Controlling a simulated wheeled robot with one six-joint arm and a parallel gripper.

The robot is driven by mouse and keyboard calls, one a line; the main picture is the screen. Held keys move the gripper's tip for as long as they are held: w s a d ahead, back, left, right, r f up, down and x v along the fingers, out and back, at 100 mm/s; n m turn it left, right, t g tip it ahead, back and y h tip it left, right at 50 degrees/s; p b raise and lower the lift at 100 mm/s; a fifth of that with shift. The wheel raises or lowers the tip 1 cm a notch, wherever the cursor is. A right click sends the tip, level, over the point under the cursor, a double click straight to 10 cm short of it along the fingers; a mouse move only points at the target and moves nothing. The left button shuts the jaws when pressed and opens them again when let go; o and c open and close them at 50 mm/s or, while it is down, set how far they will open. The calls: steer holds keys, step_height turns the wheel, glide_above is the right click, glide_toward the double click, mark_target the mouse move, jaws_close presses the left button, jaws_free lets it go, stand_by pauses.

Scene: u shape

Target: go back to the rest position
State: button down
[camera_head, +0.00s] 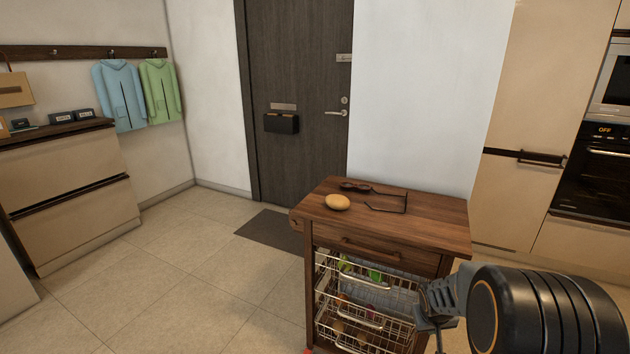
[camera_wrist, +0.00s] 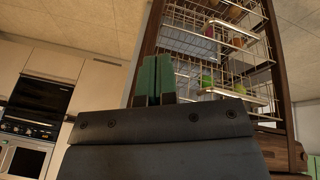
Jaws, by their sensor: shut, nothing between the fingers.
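My gripper (camera_wrist: 155,80) shows in the wrist view as two green fingers pressed together with nothing between them. In the head view my arm enters from the lower right, and its end is in front of the right side of the wooden kitchen cart (camera_head: 437,232). The fingertips are hard to make out in the head view. In the wrist view the cart (camera_wrist: 145,50) appears upside down behind and to the right of the fingers, its wire baskets (camera_wrist: 190,45) close by. I cannot tell whether the gripper touches the cart.
On the cart top lie a yellow-brown oval item (camera_head: 338,202) and dark glasses (camera_head: 385,207). The baskets hold several colourful items. Cabinets (camera_head: 525,120) and an oven (camera_head: 597,175) stand at right, a drawer unit (camera_head: 75,215) at left. The tiled floor (camera_head: 190,270) left of the cart is clear.

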steer(key=s+a+r+y+p, duration=0.1)
steer(key=s+a+r+p, duration=0.3)
steer(key=r, duration=0.5)
steer(key=s+a+r+y+p, duration=0.1)
steer(key=s+a+r+p, duration=0.3)
steer(key=s+r, duration=0.3)
steer(key=s+a+r+p, duration=0.4)
steer(key=s+a+r, duration=0.1)
steer(key=r, duration=0.7)
steer(key=shift+s+a+r+y+p, duration=0.15)
steer(key=shift+a+r+y+p, duration=0.2)
steer(key=shift+a+y, duration=0.05)
steer(key=c, duration=1.8)
jaws_free()
